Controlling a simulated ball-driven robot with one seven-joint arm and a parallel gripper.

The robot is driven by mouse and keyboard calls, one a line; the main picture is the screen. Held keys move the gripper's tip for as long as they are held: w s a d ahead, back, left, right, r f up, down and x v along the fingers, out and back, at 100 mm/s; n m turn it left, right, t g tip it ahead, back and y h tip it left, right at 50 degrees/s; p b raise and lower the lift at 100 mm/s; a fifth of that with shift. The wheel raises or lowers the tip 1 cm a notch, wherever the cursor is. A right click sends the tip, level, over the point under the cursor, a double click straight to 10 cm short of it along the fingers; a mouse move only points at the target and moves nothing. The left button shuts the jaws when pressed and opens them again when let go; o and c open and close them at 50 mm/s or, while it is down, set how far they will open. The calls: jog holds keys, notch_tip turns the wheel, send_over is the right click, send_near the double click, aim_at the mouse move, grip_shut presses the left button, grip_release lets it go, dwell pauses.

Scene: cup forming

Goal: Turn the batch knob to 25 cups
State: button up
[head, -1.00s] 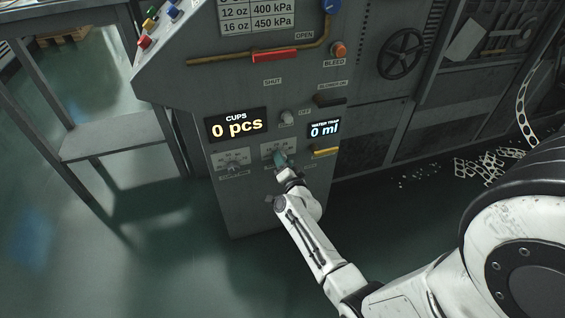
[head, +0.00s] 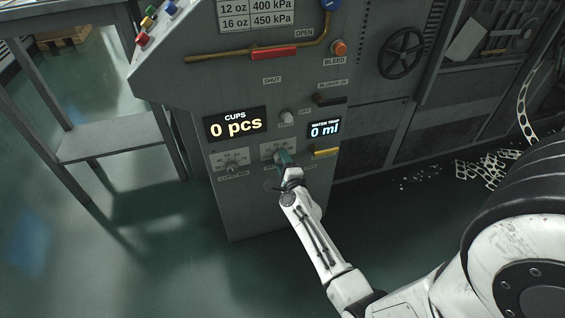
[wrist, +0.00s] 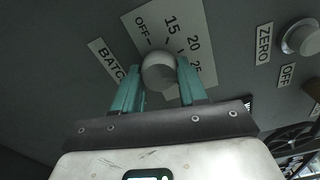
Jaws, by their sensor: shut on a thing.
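The batch knob (wrist: 159,70) is a round grey knob on a pale dial plate (wrist: 150,22) marked OFF, 15, 20 and 25. A BATCH label (wrist: 107,62) lies to its left in the wrist view. My gripper (wrist: 159,74) has its two teal fingers on either side of the knob and is shut on it. I cannot make out which mark the knob points to. In the head view my gripper (head: 283,158) covers most of the knob, on the dial plate (head: 268,150) below the displays. The cups display (head: 236,124) reads 0 pcs.
A second dial (head: 233,167) is left of my gripper. A small grey knob (head: 287,116) sits above, labelled ZERO and OFF in the wrist view. The water trap display (head: 325,129) reads 0 ml. A yellow handle (head: 326,152) is close on the right. A metal table (head: 120,140) stands left.

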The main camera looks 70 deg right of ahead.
jog(key=shift+m, duration=0.7)
jog(key=shift+f, duration=0.1)
jog(key=o, duration=1.1)
jog(key=shift+c, duration=0.2)
jog(key=shift+s+a, duration=0.1)
jog(key=p+v, duration=0.2)
jog(key=v, duration=0.8)
jog(key=shift+s+a, duration=0.15)
jog(key=shift+a, duration=0.1)
